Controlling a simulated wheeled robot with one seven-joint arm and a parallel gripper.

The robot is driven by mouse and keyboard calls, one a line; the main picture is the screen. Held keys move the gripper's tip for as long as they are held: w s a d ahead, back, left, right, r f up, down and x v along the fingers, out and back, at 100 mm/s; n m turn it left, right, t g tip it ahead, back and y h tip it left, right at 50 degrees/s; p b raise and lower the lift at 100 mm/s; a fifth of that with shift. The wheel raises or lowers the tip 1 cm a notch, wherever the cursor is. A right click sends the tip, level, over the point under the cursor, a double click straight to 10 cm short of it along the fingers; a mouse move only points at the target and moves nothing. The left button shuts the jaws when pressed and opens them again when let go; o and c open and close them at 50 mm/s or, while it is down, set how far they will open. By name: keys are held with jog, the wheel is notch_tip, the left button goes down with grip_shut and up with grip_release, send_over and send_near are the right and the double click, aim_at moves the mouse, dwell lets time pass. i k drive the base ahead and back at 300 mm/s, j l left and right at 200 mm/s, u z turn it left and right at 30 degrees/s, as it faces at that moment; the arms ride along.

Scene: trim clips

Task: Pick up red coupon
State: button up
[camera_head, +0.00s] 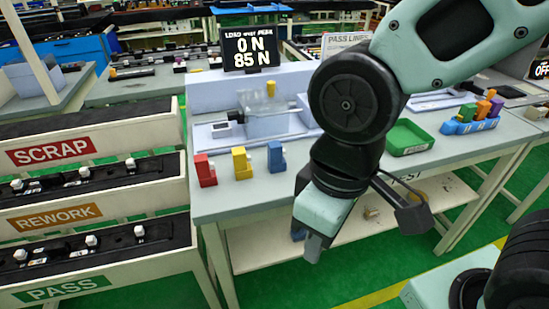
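The red coupon (205,170) stands upright near the front left corner of the grey workbench (265,190). It is a small stepped block, leftmost in a row with a yellow coupon (242,163) and a blue coupon (276,158). My gripper (313,248) points downward in front of the bench's front edge, to the right of the red coupon and lower in the picture. It is well apart from the coupons. Its fingers are seen from the side, so the gap between them is hidden, and nothing shows held.
Behind the coupons is a test fixture (265,122) with a clear guard, below a display (250,50). A green tray (405,138) and a blue holder (470,126) with coloured blocks are to the right. SCRAP, REWORK and PASS racks (95,215) stand left.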

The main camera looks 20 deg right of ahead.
aim_at(207, 177)
jog(key=j+z, duration=0.25)
jog(key=j, duration=0.2)
jog(key=j+z, duration=0.2)
jog(key=j, duration=0.2)
jog(key=k+j+z, duration=0.25)
jog(key=j, duration=0.2)
jog(key=j+z, duration=0.2)
jog(key=j, duration=0.2)
jog(key=k+j+z, duration=0.25)
jog(key=j, duration=0.15)
jog(key=i, duration=0.1)
